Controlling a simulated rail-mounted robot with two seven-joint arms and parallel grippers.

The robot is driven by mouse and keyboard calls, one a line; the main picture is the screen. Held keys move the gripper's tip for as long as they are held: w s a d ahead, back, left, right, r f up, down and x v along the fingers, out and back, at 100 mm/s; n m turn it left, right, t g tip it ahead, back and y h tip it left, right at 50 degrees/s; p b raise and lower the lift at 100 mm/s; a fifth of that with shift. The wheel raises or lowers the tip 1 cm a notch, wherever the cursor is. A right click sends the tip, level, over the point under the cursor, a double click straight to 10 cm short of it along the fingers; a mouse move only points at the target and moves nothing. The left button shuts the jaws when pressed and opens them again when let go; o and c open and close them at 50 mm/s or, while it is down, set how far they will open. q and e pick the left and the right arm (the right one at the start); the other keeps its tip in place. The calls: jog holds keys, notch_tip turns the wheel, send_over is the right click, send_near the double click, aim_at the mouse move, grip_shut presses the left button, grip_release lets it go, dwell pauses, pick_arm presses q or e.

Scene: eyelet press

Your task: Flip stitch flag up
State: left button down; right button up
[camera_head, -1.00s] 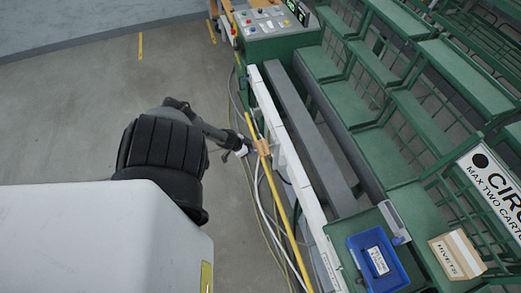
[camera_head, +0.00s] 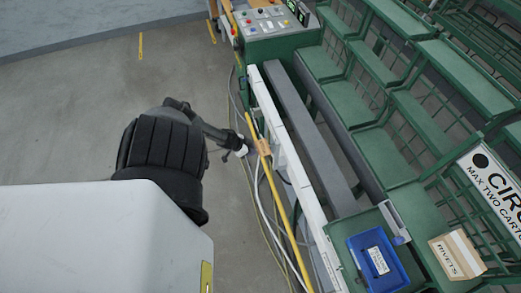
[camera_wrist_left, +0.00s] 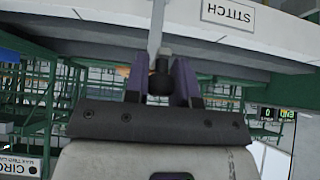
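In the left wrist view, a white panel carries a label (camera_wrist_left: 228,13) reading STITCH. Beside it a pale bar (camera_wrist_left: 157,28) runs down to a dark knob (camera_wrist_left: 160,80), which looks like the stitch flag's handle. My left gripper (camera_wrist_left: 161,70) has its two dark fingers apart, one on each side of the knob. Whether they touch it is hard to tell. The flag itself is not clear there. My right gripper is not in view.
The green press has a long white edge (camera_head: 292,150) and a yellow rail (camera_head: 279,200). A control box (camera_head: 266,25) stands at its far end. A blue bin (camera_head: 377,261) and a rivets carton (camera_head: 456,256) sit at the near right. Cables lie on the floor.

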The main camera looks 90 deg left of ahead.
pick_arm(q)
jog(key=c, duration=1.1)
grip_release()
jog(key=shift+w, duration=0.1)
jog(key=shift+c, duration=0.2)
jog(key=shift+o, duration=1)
jog(key=shift+r, duration=0.1)
jog(key=p+v, duration=0.3)
jog(key=v, duration=1)
jog(key=shift+s+r, duration=0.25)
jog(key=shift+s, duration=0.05)
jog(key=shift+d, duration=0.1)
